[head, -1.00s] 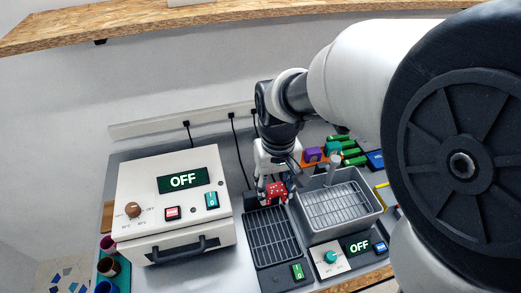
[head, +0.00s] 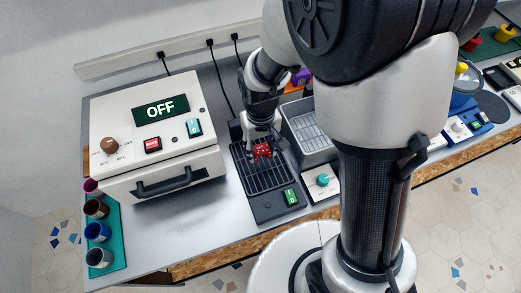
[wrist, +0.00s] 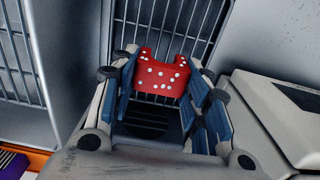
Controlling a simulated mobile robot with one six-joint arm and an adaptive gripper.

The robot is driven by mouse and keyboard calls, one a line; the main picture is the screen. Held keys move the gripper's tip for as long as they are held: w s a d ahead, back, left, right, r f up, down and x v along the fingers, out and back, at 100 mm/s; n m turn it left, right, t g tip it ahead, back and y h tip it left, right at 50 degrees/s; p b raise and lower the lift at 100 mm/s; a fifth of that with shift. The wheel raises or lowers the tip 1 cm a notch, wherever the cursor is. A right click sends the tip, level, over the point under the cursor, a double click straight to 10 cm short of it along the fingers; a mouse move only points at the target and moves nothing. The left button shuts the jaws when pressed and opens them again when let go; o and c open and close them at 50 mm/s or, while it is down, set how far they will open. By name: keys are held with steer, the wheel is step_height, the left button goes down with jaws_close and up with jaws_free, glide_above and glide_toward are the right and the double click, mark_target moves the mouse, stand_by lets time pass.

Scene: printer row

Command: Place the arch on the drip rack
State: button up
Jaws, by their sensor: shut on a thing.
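The arch is a red piece with white dots and a notch in its edge. It shows between the fingers in the wrist view (wrist: 162,78) and as a small red piece in the head view (head: 262,150). My gripper (wrist: 160,85) is shut on the arch, with blue-padded fingers at both sides of it. The drip rack (head: 268,178) is a dark tray with a barred grid, and the gripper holds the arch over its far part. Whether the arch touches the bars I cannot tell.
A cream oven-like box (head: 150,130) with an OFF display stands left of the rack. A grey basin (head: 303,122) is close on the right, partly behind my arm. A green tray (head: 112,245) with several cups is at the front left.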

mark_target(260, 149)
steer(key=shift+f+b, duration=0.35)
steer(key=shift+f, duration=1.05)
steer(key=shift+f, duration=0.15)
steer(key=o, duration=1.2)
steer(key=shift+c, duration=0.2)
step_height(260, 149, up, 12)
steer(key=p, duration=0.4)
steer(key=shift+d+r, duration=0.15)
steer(key=shift+r, duration=0.25)
steer(key=s+d+r+m+t, duration=0.1)
steer(key=s+d+r+t, duration=0.1)
steer(key=s+d+r, duration=0.3)
steer(key=s+d+r+m+t, duration=0.2)
steer(key=s+d+r, duration=0.3)
steer(key=s+r, duration=0.4)
steer(key=shift+s+d+r+t, duration=0.15)
steer(key=shift+d+r+t, duration=0.2)
steer(key=shift+r, duration=0.35)
